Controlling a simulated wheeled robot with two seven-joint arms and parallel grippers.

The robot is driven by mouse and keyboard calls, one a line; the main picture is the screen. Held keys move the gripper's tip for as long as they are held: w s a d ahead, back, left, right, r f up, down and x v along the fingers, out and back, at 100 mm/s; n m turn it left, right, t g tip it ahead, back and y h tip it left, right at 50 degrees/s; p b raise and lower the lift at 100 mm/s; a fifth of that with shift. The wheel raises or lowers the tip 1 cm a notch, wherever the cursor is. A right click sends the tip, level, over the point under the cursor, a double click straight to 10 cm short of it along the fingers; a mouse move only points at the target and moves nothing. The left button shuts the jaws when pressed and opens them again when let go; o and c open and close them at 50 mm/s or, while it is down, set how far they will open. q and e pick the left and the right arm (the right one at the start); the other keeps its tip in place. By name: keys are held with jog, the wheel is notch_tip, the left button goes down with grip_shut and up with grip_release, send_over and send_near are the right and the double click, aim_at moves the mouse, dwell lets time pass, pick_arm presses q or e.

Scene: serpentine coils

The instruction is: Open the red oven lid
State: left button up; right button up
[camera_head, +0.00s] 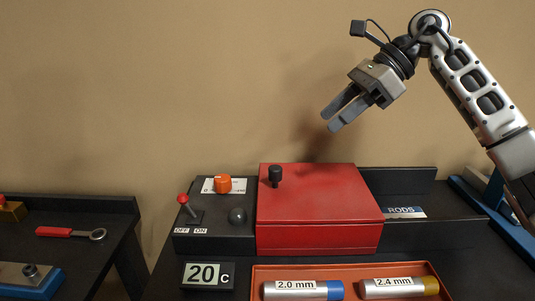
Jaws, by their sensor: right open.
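The red oven lid (325,190) lies flat and closed on top of the red oven (315,238), in the middle of the dark bench. A black knob (275,176) stands upright on the lid near its left edge. My right gripper (336,121) hangs in the air above the lid and apart from it, pointing down to the left. Its two grey fingers are parted with nothing between them. My left gripper is not in the view.
A control box with an orange dial (222,184) and a red lever (185,201) adjoins the oven. A "20 C" display (207,275) and an orange tray (347,268) with two labelled cylinders lie in front. A "RODS" holder (403,212) is right. A wrench (72,232) lies on the left bench.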

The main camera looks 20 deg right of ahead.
aim_at(277, 167)
jog(key=p+x, duration=0.1)
jog(key=x, duration=0.6)
jog(key=p+x, duration=0.1)
jog(key=x, duration=0.7)
jog(key=shift+s+a+f, duration=0.1)
jog(key=shift+s+a, duration=0.05)
jog(key=shift+a, duration=0.1)
grip_shut()
jog(key=shift+d, duration=0.1)
